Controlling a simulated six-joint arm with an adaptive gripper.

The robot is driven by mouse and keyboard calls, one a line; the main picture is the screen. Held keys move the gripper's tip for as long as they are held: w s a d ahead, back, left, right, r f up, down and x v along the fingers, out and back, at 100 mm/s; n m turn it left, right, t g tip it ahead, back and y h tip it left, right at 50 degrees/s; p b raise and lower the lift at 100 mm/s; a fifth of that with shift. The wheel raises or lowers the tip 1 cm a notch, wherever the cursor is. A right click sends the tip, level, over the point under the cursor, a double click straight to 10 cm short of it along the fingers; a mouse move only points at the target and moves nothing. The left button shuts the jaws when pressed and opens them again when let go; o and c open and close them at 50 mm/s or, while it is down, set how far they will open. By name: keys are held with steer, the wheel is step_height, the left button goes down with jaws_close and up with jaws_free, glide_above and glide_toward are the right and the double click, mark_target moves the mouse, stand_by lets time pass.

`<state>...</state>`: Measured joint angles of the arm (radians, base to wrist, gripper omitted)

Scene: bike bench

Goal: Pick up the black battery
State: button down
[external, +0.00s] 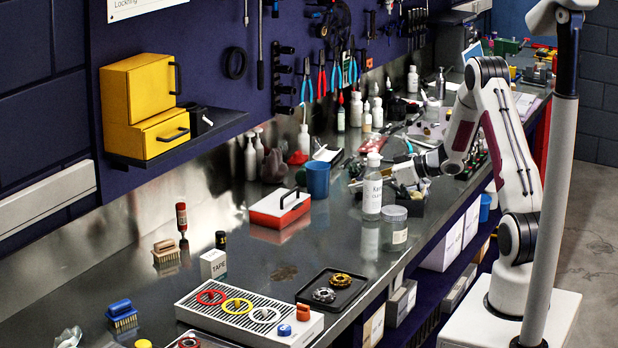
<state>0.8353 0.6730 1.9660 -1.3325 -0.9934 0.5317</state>
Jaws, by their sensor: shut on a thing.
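My gripper (408,173) is at the end of my arm, low over the right-hand part of the steel bench, just behind the white-capped clear bottle. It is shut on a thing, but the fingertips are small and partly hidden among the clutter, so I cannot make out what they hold. I cannot pick out the black battery for certain in this view. A dark holder (411,207) with small items in it stands just below the gripper; I cannot tell whether they touch.
The clear bottle (372,190) and a lidded jar (394,229) stand close in front of the gripper. A blue cup (318,180) and a red-and-white box (280,208) are to the left. A black tray (347,299) is nearer the camera.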

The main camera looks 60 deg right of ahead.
mark_target(361, 177)
steer(key=shift+r, duration=0.1)
steer(key=shift+r, duration=4.9)
